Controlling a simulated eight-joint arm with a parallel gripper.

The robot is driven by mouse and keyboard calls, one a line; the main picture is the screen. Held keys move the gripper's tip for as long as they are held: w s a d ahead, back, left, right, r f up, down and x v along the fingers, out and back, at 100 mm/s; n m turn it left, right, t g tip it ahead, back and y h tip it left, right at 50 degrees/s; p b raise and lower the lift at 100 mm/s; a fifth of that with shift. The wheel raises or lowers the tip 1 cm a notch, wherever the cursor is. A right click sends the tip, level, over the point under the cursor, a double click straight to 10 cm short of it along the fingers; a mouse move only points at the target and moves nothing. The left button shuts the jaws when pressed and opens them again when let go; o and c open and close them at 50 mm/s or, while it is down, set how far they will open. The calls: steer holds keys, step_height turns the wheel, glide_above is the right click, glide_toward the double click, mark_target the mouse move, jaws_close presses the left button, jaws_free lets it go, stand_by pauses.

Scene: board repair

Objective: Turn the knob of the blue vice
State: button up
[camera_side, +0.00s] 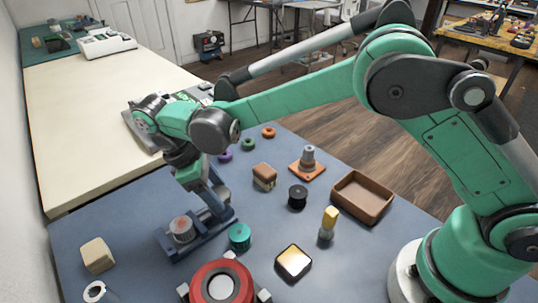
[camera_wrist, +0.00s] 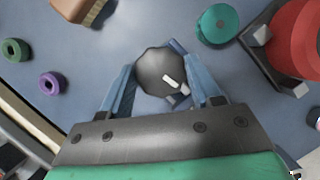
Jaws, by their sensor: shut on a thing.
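The blue vice (camera_side: 172,248) stands on the blue mat in the side view, with a round reddish-grey piece (camera_side: 181,228) at its near end. My gripper (camera_side: 216,205) points down at the vice's far end, and its fingers hide the knob there. In the wrist view a dark grey, many-sided knob (camera_wrist: 158,70) with a pale mark sits between the two blue fingers of my gripper (camera_wrist: 160,74). The gripper is shut on this knob. Most of the vice body is hidden behind the knob and fingers in the wrist view.
A teal spool (camera_side: 239,236) stands close to the right of the vice, with a red round device (camera_side: 222,284) nearer the camera. A brown brush (camera_side: 264,176), a black spool (camera_side: 297,195) and a brown tray (camera_side: 362,196) lie further right. A beige block (camera_side: 97,254) is at left.

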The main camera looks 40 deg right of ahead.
steer(key=m, duration=0.2)
steer(key=m+g+y, duration=0.1)
steer(key=m, duration=0.1)
steer(key=shift+w+m+y, duration=0.1)
steer(key=shift+m+y, duration=0.2)
steer(key=m, duration=0.2)
steer(key=m+y, duration=0.1)
steer(key=m, duration=0.1)
steer(key=shift+d+m+g+y, duration=0.15)
steer(key=shift+m+g+y, duration=0.15)
steer(key=shift+g, duration=0.1)
steer(key=m+y, duration=0.1)
steer(key=m, duration=0.3)
steer(key=shift+d+m+y, duration=0.1)
steer(key=shift+m+y, duration=0.2)
steer(key=shift+y, duration=0.1)
steer(key=shift+m+t+y, duration=0.5)
steer(key=shift+m+y, duration=0.2)
steer(key=shift+m, duration=1.5)
steer(key=o, duration=1.3)
